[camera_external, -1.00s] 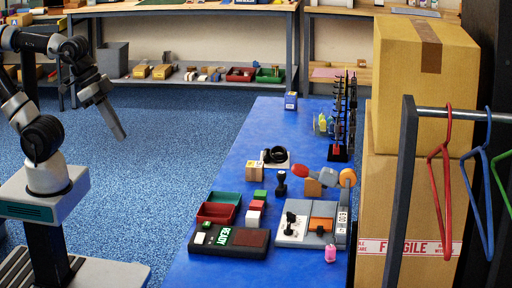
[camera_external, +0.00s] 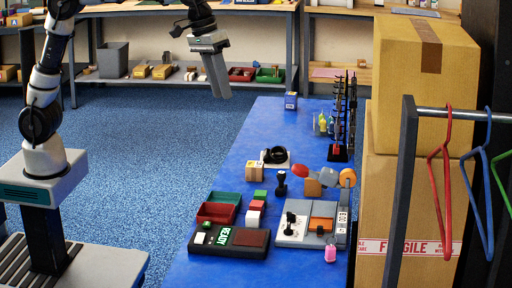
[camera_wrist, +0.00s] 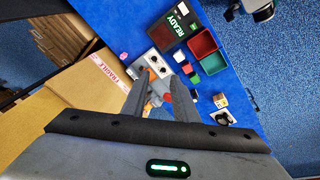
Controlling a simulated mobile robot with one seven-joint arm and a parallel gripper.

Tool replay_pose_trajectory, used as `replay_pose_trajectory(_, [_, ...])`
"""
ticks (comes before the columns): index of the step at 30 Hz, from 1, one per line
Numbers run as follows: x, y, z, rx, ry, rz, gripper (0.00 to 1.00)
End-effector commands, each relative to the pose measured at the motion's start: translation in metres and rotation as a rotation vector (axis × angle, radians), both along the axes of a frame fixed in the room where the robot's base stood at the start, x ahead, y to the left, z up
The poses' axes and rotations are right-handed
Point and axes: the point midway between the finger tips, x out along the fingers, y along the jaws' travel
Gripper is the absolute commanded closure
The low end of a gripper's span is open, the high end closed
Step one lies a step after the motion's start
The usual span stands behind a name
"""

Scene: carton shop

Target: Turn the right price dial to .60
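A grey-and-white device (camera_external: 293,237) with an orange part stands at the right front of the blue table. It carries small black knobs (camera_external: 291,218). In the wrist view a pale panel (camera_wrist: 164,57) shows two dark round knobs (camera_wrist: 178,56), partly beyond my fingertips. I cannot read any dial setting, nor tell for sure which knob is the right price dial. My gripper (camera_external: 222,96) is high beyond the table's left edge, well away from the device. In the wrist view my gripper (camera_wrist: 156,78) has its fingers apart, with nothing held between them.
A READY box (camera_external: 228,249), green and red trays (camera_external: 217,212), small blocks and a black stamp (camera_external: 281,183) lie left of the device. A pink item (camera_external: 330,254) is in front. A dark rack (camera_external: 339,151) stands behind. Cartons (camera_external: 415,190) and a hanger rail border the right.

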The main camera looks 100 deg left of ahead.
Motion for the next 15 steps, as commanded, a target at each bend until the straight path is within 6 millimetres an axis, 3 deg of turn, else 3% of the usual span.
replay_pose_trajectory(1, [0.026, 0.004, -0.004, -0.014, 0.025, 0.057, 0.73])
replay_pose_trajectory(6, [0.096, 0.015, -0.037, -0.055, 0.093, 0.267, 0.73])
replay_pose_trajectory(12, [0.153, 0.026, -0.102, -0.085, 0.169, 0.511, 0.73])
replay_pose_trajectory(15, [0.167, 0.029, -0.138, -0.093, 0.202, 0.62, 0.73])
